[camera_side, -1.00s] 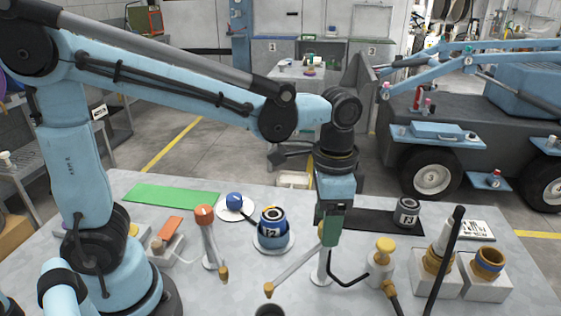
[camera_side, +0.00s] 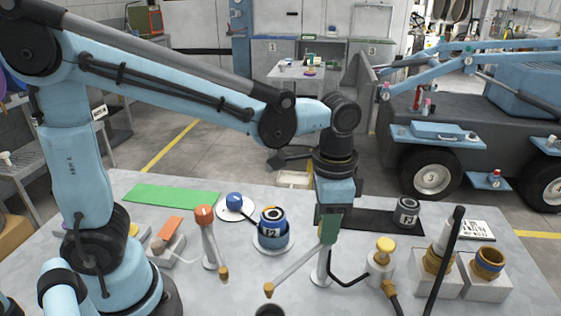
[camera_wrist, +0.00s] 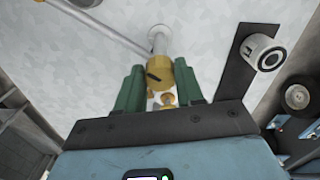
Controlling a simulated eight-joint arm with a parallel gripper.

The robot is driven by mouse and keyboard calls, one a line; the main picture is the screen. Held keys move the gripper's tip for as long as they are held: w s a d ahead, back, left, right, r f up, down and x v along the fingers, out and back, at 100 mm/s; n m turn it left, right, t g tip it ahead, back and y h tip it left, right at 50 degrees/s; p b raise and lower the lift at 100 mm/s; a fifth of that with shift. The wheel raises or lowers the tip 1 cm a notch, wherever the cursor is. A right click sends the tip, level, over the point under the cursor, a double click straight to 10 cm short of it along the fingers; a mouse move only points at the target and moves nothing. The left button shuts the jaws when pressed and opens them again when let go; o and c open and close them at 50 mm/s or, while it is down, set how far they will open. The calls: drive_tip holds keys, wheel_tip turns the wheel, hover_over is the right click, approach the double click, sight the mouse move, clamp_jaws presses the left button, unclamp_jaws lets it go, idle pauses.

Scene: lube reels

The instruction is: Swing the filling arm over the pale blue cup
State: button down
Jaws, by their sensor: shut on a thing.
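My gripper (camera_side: 328,232) has its green fingers around the yellow head (camera_wrist: 160,72) of a filling arm on a white post. They are shut on it. The filling arm's pale tube (camera_side: 298,268) reaches down-left to a yellow nozzle (camera_side: 269,290) near the table's front. A dark-mouthed cup (camera_side: 270,311) is cut off by the bottom edge just below that nozzle; its outside colour is hidden. A blue cup-like holder (camera_side: 273,242) on a white disc holds a can marked 12, behind the tube. I cannot tell which one is the pale blue cup.
A second arm with an orange head (camera_side: 204,213) stands to the left. A yellow-topped bottle (camera_side: 384,250) with a black hose and two boxed fittings stand to the right. A dark mat (camera_side: 370,221) carries a grey can. A green mat (camera_side: 172,197) lies clear at the back left.

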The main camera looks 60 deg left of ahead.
drive_tip(key=shift+m, duration=0.4)
drive_tip(key=m, duration=0.8)
drive_tip(key=shift+w, duration=0.1)
drive_tip(key=m, duration=0.9)
drive_tip(key=shift+w, duration=0.1)
drive_tip(key=shift+m, duration=0.3)
drive_tip(key=c, duration=0.7)
unclamp_jaws()
